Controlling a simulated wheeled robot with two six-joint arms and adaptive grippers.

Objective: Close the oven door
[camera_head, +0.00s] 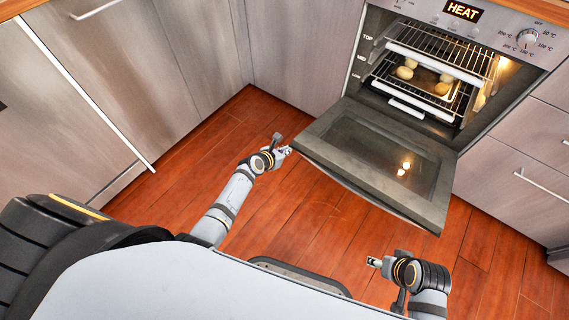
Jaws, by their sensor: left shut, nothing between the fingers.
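The oven door (425,205) is dark with a glass pane and hangs open, folded down in front of the lit oven (440,65). My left gripper (285,151) is shut and empty, close beside the door's left outer corner. I cannot tell whether it touches the door. My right gripper (373,262) is low in the picture, apart from the door's outer edge; its fingers are too small to read. Inside the oven, pale round food sits on a tray below a wire rack (440,52).
Drawers with a handle (540,186) stand right of the oven. The wooden floor (215,145) is clear left of the door. A HEAT display (462,11) and knob (527,38) are above.

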